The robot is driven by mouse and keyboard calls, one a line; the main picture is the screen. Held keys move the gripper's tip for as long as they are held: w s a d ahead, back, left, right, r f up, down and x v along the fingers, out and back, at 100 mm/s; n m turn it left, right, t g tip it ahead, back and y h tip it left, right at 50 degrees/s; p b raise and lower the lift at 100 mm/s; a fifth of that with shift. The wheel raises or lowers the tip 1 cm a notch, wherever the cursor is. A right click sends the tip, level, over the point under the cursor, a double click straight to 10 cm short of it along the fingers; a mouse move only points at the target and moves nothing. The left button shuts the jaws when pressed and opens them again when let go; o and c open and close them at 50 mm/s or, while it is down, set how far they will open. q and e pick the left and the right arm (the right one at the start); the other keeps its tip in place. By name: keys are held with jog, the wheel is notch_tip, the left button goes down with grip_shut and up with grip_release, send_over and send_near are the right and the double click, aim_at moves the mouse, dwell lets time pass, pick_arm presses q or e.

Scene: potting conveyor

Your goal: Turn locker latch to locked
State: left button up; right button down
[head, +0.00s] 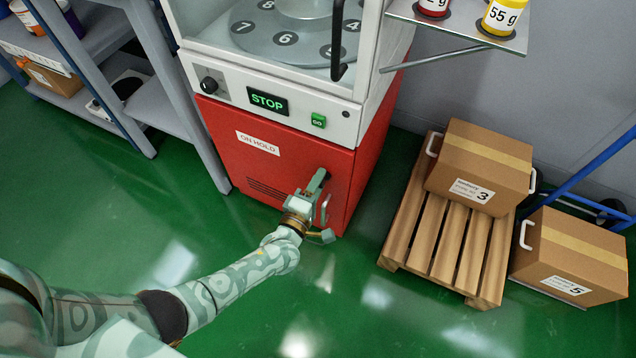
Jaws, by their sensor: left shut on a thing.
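The locker is a red cabinet (250,170) with a white "ON HOLD" label (258,143), below the white machine. My left gripper (319,182) is at the right part of its front face, with the arm reaching in from the lower left. It is shut on what seems to be the locker latch, which the fingers mostly hide, so its angle cannot be read. A grey upright handle (325,208) shows just right of the gripper. My right gripper is not in view.
Above the locker are a black knob (208,85), a "STOP" display (267,101) and a green "GO" button (318,120). A wooden pallet (445,245) with carton 3 (485,165) stands right, beside carton 5 (570,250). Grey shelving (160,75) stands left. The green floor in front is clear.

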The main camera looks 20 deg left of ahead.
pick_arm(q)
jog(key=shift+f, duration=0.1)
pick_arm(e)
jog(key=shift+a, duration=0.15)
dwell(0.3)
pick_arm(q)
jog(key=o, duration=1)
jog(key=shift+s, duration=0.1)
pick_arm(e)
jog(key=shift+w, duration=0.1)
pick_arm(q)
jog(key=shift+s+a+p, duration=0.2)
jog(key=shift+s+p, duration=1)
jog(key=shift+s, duration=2.85)
jog(key=shift+s+a+p, duration=0.15)
jog(key=shift+s+p, duration=1)
jog(key=shift+s, duration=2.9)
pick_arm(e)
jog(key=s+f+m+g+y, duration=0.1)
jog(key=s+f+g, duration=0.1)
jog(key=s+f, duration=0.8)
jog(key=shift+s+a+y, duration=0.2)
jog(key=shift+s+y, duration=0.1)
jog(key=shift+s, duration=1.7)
pick_arm(q)
jog(key=shift+d, duration=0.15)
